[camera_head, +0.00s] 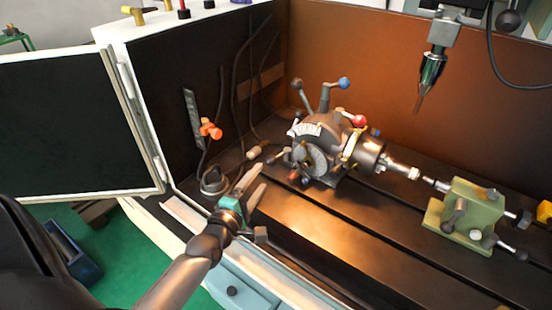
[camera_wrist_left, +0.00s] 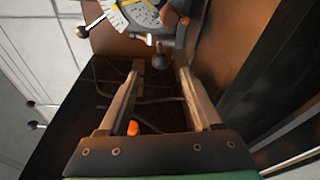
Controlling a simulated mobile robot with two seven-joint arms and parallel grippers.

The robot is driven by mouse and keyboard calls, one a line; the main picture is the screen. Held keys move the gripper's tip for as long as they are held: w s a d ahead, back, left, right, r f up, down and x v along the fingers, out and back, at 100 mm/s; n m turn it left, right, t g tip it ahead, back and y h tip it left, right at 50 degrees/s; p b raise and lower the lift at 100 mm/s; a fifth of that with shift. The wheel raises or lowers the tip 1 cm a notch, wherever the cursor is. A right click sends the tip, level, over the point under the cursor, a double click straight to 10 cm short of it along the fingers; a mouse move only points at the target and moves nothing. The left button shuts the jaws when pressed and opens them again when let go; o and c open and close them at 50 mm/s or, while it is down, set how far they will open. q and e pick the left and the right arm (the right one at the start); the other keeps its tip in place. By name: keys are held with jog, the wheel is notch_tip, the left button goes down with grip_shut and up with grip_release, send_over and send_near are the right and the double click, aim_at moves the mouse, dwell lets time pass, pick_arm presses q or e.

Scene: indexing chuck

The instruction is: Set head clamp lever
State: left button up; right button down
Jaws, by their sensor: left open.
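The grey indexing head (camera_head: 322,150) sits on the machine table with a chuck (camera_head: 368,152) on its right side. It carries several levers: one with a blue knob (camera_head: 344,83), one with a red knob (camera_head: 359,120), and dark-knobbed ones. I cannot tell which is the clamp lever. My left gripper (camera_head: 256,179) is open and empty, left of and in front of the head, apart from it. In the left wrist view, the graduated dial (camera_wrist_left: 150,12) is at the top. A dark ball-ended lever (camera_wrist_left: 161,60) shows between the fingertips; its distance is unclear. My right gripper is not in view.
A green tailstock block (camera_head: 468,215) stands on the slotted table at the right. A tool spindle (camera_head: 431,68) hangs at upper right. An orange knob (camera_head: 210,129) and hoses are by the left wall. An open door (camera_head: 75,125) is at the left. The table front is clear.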

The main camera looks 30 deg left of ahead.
aim_at(271, 164)
pick_arm(q)
jog(key=w, duration=0.3)
jog(key=w+b, duration=0.1)
jog(key=w, duration=0.2)
jog(key=w+a, duration=0.1)
jog(key=w, duration=0.2)
jog(key=shift+f+b, duration=0.3)
jog(key=shift+f, duration=0.05)
jog(key=shift+w, duration=0.75)
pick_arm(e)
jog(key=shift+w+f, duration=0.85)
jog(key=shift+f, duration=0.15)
pick_arm(q)
jog(key=shift+c, duration=0.2)
grip_shut()
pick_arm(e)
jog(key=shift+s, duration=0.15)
